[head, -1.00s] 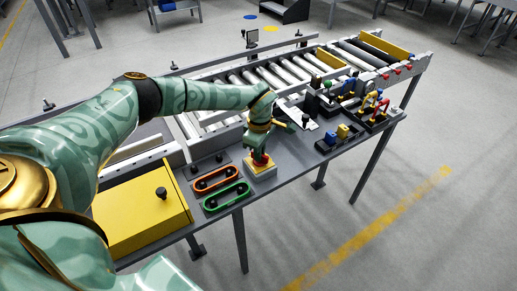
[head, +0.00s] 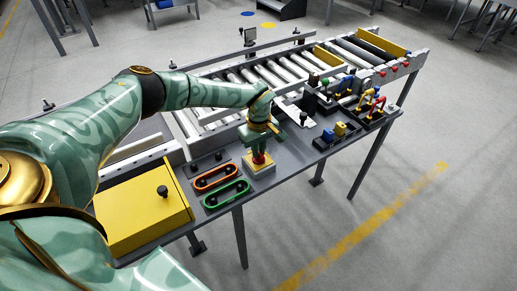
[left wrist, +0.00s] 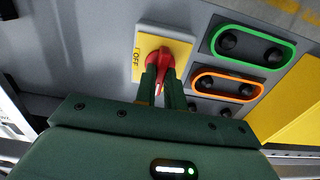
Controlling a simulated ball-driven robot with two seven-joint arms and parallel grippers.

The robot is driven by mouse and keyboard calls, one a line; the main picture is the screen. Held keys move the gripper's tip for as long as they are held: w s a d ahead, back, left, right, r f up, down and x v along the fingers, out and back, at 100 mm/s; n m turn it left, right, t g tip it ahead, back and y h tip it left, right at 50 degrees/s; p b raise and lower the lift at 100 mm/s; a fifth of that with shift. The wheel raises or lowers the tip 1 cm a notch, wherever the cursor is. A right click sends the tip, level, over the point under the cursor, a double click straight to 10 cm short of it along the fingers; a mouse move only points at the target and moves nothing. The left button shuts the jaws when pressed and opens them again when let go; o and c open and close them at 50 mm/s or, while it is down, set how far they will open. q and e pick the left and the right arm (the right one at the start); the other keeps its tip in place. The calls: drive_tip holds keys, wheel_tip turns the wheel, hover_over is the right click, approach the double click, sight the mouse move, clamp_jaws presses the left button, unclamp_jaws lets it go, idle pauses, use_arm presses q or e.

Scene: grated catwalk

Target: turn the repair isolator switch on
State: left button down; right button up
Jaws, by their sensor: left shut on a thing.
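The repair isolator switch is a red rotary handle (head: 260,160) on a square yellow plate (head: 249,168) at the bench's front edge. In the left wrist view, the handle (left wrist: 161,55) has a pale pointer line, and the plate (left wrist: 181,44) shows OFF at its left edge. The pointer lies down the picture between my fingers, not toward the OFF lettering. My left gripper (head: 260,149) comes down from above and is shut on the handle; its fingers show on both sides of it (left wrist: 160,74). Any ON lettering is hidden. My right gripper is out of view.
An orange-rimmed panel (head: 215,178) and a green-rimmed panel (head: 227,194) lie left of the switch, beside a yellow box (head: 135,215) with a black knob. Blue and yellow blocks (head: 334,133) stand to the right. A roller conveyor (head: 245,80) runs behind.

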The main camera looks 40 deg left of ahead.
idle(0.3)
use_arm(q)
drive_tip(key=c, duration=1.5)
unclamp_jaws()
wheel_tip(320, 180, up, 16)
drive_tip(key=p, duration=0.4)
drive_tip(key=shift+r+p, duration=0.2)
drive_tip(key=shift+p, duration=0.2)
drive_tip(key=shift+d+f, duration=0.1)
